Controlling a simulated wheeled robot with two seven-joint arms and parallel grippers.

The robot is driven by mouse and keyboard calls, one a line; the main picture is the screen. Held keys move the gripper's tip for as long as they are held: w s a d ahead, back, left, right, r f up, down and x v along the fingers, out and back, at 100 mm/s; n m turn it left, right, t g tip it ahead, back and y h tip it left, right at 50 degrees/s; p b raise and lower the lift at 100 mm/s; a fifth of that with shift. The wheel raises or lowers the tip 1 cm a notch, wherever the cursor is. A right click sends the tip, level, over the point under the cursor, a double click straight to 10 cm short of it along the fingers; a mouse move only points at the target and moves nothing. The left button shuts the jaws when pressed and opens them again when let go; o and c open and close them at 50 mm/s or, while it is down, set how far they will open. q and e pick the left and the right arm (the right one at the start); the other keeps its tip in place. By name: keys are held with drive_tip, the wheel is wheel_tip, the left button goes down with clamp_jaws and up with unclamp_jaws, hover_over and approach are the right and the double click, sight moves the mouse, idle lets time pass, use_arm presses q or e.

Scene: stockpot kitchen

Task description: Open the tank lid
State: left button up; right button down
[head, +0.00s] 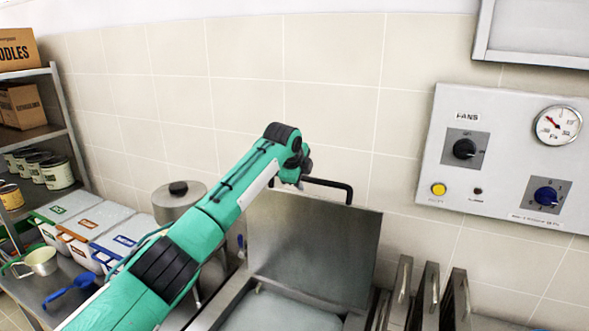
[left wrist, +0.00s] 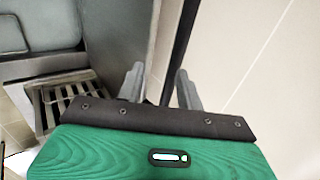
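The tank lid (head: 315,245) is a grey metal panel standing raised and steep in front of the tiled wall. A black bar handle (head: 338,184) runs along its top edge. Below it the tank (head: 275,311) is open, with a pale grey-blue surface inside. My left gripper (left wrist: 158,85) is at the left part of the handle; its fingers are hidden in the head view. In the left wrist view the fingers stand apart, with the black handle (left wrist: 184,40) passing between them, nearer the right finger. My right gripper is not in view.
A control panel (head: 448,205) with knobs and a gauge hangs on the wall at right. Upright metal-framed baskets (head: 430,297) stand right of the tank. A lidded stockpot (head: 178,198) and white bins (head: 70,215) are at left. A shelf (head: 30,136) holds boxes and cans.

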use_arm(q)
drive_tip(key=b+v, duration=0.3)
drive_tip(key=v, duration=0.6)
drive_tip(key=shift+b, duration=0.3)
drive_tip(key=shift+w+f, duration=0.1)
drive_tip(key=shift+w, duration=0.05)
